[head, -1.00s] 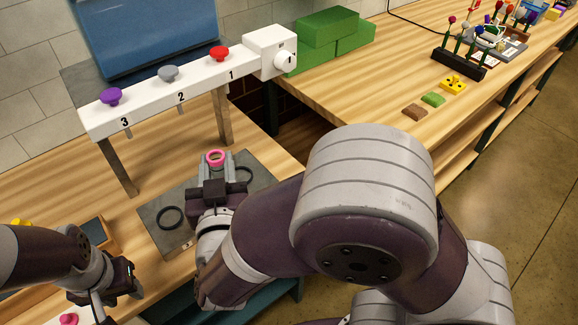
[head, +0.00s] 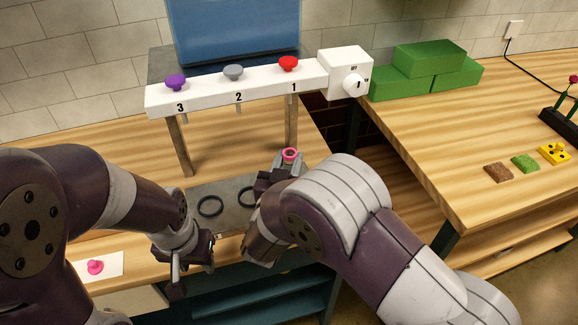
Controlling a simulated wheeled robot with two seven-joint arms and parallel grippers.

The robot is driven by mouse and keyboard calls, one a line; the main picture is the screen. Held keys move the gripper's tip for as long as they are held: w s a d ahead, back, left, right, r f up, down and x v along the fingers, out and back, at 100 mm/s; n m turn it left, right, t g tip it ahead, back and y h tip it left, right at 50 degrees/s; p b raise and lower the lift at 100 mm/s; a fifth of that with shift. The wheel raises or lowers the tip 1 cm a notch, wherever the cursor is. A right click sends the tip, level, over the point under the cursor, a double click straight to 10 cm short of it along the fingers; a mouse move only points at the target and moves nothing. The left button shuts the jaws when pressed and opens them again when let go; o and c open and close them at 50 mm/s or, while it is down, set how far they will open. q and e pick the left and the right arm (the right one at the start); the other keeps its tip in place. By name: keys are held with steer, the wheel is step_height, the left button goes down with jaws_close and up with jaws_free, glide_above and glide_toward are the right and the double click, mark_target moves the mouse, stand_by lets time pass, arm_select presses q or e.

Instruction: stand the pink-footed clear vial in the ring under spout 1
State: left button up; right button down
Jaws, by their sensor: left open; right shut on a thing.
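My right gripper (head: 283,164) is shut on the pink-footed clear vial, at the right end of the dark mat below spout 1. Only a pink ring-shaped part of the vial (head: 289,154) shows clearly above the jaws; its clear body is hard to make out. Spout 1 (head: 293,99) hangs from the white bar under the red knob. The ring under spout 1 is hidden by my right gripper and arm, so I cannot tell whether the vial is inside it. My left gripper (head: 193,266) is open and empty in front of the mat.
Two black rings, left (head: 210,206) and middle (head: 248,196), lie empty on the dark mat (head: 228,205). Dispenser legs (head: 179,147) stand behind it. A pink knob-like thing (head: 95,267) sits on a white card at left. Green blocks (head: 430,65) stand on the right bench.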

steer(key=shift+w+a+f, duration=0.1)
steer(key=shift+f, duration=0.7)
steer(key=shift+f, duration=0.1)
steer(key=c, duration=0.8)
jaws_free()
steer(key=shift+r, duration=0.25)
steer(key=b+v, duration=0.1)
steer(key=v, duration=1.1)
steer(key=shift+b, duration=0.3)
steer(key=shift+f, duration=0.15)
